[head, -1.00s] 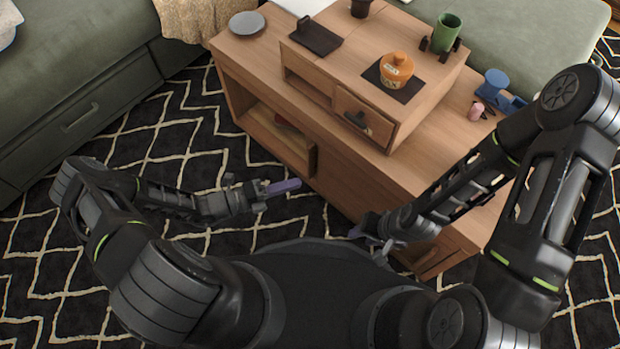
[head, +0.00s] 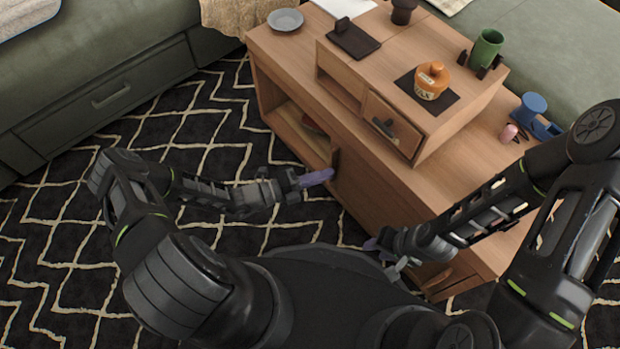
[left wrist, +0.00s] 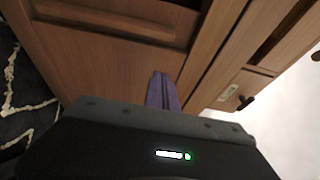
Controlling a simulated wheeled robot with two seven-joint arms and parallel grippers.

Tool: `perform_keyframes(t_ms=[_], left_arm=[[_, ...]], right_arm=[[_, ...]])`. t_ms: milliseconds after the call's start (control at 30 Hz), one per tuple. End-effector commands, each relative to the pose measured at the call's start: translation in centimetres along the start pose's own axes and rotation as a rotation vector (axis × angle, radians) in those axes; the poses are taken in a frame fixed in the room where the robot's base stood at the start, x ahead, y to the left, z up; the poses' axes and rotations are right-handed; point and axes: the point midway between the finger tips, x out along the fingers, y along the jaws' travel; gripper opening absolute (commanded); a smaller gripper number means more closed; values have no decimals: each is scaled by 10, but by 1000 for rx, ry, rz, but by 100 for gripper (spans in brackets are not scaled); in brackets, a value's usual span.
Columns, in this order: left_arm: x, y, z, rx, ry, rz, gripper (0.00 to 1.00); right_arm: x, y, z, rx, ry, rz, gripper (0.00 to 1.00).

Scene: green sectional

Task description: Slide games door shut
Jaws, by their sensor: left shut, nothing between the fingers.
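The wooden cabinet's games door (head: 362,195) is the plain sliding panel in the low front, to the right of an open compartment (head: 293,132). A raised wooden strip (head: 334,160) stands at the door's left edge. My left gripper (head: 318,177) is shut and empty, its purple fingers just in front of that strip; whether they touch is unclear. In the left wrist view the closed fingers (left wrist: 161,90) point at the wooden front (left wrist: 95,65). My right gripper (head: 387,252) is low by the cabinet's right front; its finger opening is unclear.
The cabinet top holds a grey plate (head: 285,20), an orange jar (head: 432,80), a green cup (head: 487,49) and a blue object (head: 530,107). A small drawer (head: 392,126) has a dark handle. Green sofa parts (head: 100,90) stand left and behind. Patterned rug (head: 60,220) lies clear at left.

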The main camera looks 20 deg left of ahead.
Motion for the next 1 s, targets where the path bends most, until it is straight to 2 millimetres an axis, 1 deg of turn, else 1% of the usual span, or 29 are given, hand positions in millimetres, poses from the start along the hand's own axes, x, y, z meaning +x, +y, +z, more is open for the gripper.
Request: perform_keyframes(t_ms=[33,100,200,233,300,400,500,1000], left_arm=[[12,2,-1,-1,1,-3,0],[26,2,-1,-1,2,-3,0],[42,3,2,0,-1,0,0],[37,4,10,5,-3,3,0],[33,4,20,5,-1,3,0],[30,3,30,2,-1,2,0],[27,2,36,2,-1,2,0],[26,1,40,1,0,2,0]], right_arm=[[5,2,0,0,1,0,36],[8,3,-1,0,3,0,36],[13,4,-1,1,6,0,36],[16,5,-1,1,7,0,36],[20,6,-2,1,9,0,36],[24,7,-2,1,11,0,36],[25,8,-3,1,13,0,36],[26,8,-3,1,13,0,36]])
